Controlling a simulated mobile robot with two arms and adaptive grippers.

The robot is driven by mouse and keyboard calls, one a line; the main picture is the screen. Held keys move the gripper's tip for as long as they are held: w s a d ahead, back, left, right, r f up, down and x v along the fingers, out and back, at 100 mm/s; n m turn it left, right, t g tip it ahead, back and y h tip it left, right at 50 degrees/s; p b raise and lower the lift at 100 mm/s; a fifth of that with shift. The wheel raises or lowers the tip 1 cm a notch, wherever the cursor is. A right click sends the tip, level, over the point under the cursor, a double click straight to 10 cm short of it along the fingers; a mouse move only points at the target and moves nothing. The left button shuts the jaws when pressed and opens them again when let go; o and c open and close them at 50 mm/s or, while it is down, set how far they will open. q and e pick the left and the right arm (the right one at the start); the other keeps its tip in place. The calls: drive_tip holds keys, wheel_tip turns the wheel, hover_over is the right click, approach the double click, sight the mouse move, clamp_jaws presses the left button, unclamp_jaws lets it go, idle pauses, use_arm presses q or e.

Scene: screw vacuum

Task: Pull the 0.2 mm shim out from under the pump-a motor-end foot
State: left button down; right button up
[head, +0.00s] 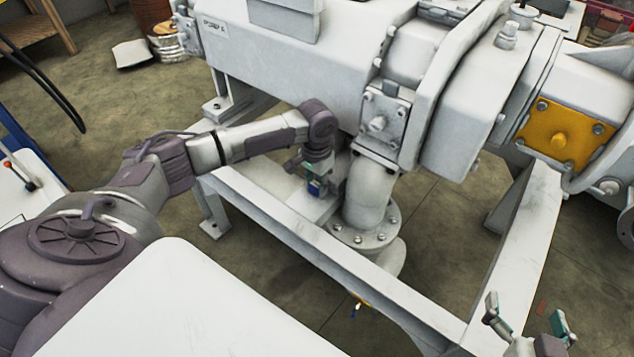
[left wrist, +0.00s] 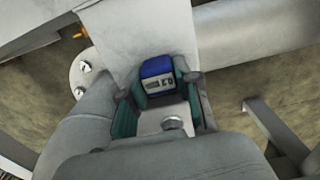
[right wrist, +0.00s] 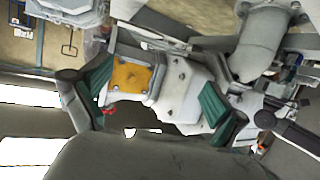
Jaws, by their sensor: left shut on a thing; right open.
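My left gripper (head: 315,178) is under the white pump body (head: 305,58), beside the grey elbow pipe. In the left wrist view, its green pads lie on both sides of a small blue block (left wrist: 157,76) with a pale, display-like face, and it is shut on that. The block also shows at the fingertips in the head view (head: 314,188). A bolt head (left wrist: 173,122) on a pale part is close below the block. I cannot make out a separate thin shim or its edge. My right gripper (head: 525,312) is open and empty at the lower right, away from the pump.
The elbow pipe (head: 368,190) with its bolted flange stands right of my left gripper. White frame beams (head: 300,232) run in front and at right (head: 528,225). A yellow cover (head: 566,135) sits on the machine at right. Floor shows inside the frame.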

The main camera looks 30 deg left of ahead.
sight(304, 203)
use_arm(q)
drive_tip(key=shift+s+p, duration=0.55)
drive_tip(key=shift+p, duration=0.05)
drive_tip(key=shift+s+p, duration=0.25)
drive_tip(key=shift+p, duration=0.05)
drive_tip(key=shift+s+a+p, duration=0.1)
drive_tip(key=shift+s+p, duration=0.65)
drive_tip(key=shift+p, duration=0.2)
drive_tip(key=shift+s+a+p, duration=0.1)
drive_tip(key=shift+s+p, duration=0.8)
drive_tip(key=shift+p, duration=0.05)
use_arm(e)
drive_tip(key=s+d+f+g+h, duration=0.1)
drive_tip(key=s+d+f+g, duration=0.1)
drive_tip(key=s+g, duration=0.3)
drive_tip(key=s+d+f+g+h, duration=0.1)
drive_tip(key=s+d+f+g, duration=0.2)
drive_tip(key=s, duration=0.6)
drive_tip(key=shift+s+f+m+g+h, duration=0.15)
drive_tip(key=shift+f+m+g+h, duration=0.2)
drive_tip(key=shift+f+g, duration=0.75)
drive_tip(key=shift+d+f, duration=0.1)
drive_tip(key=shift+f, duration=0.05)
